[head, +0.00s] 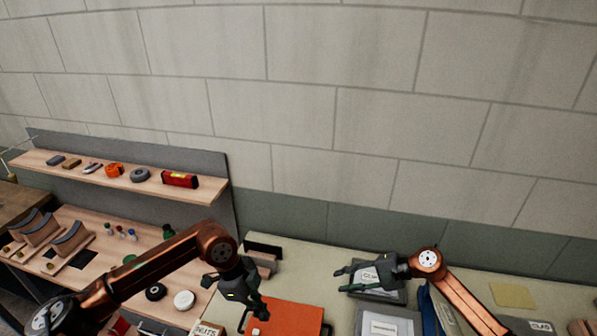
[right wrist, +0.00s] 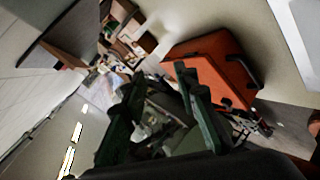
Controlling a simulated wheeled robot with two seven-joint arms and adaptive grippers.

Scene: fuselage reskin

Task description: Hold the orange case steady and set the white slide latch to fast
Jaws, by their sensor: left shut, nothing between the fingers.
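The orange case (head: 296,317) lies on the light bench at the bottom of the head view, cut off by the frame edge. It also shows in the right wrist view (right wrist: 210,60). My left gripper (head: 259,308) is shut and empty, pointing down over the case's left part; I cannot tell whether it touches. A small pale spot (head: 256,331) near the case's left front may be the white slide latch, but its setting is too small to read. My right gripper (head: 343,280) is open and empty, right of the case and above the bench, fingers pointing left.
Grey labelled boxes (head: 389,324) stand right of the case, with a blue item (head: 427,309) beside them. A dark block (head: 263,249) stands behind the case. A wooden shelf (head: 125,179) with tools is at left. A yellow sheet (head: 512,295) lies at right.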

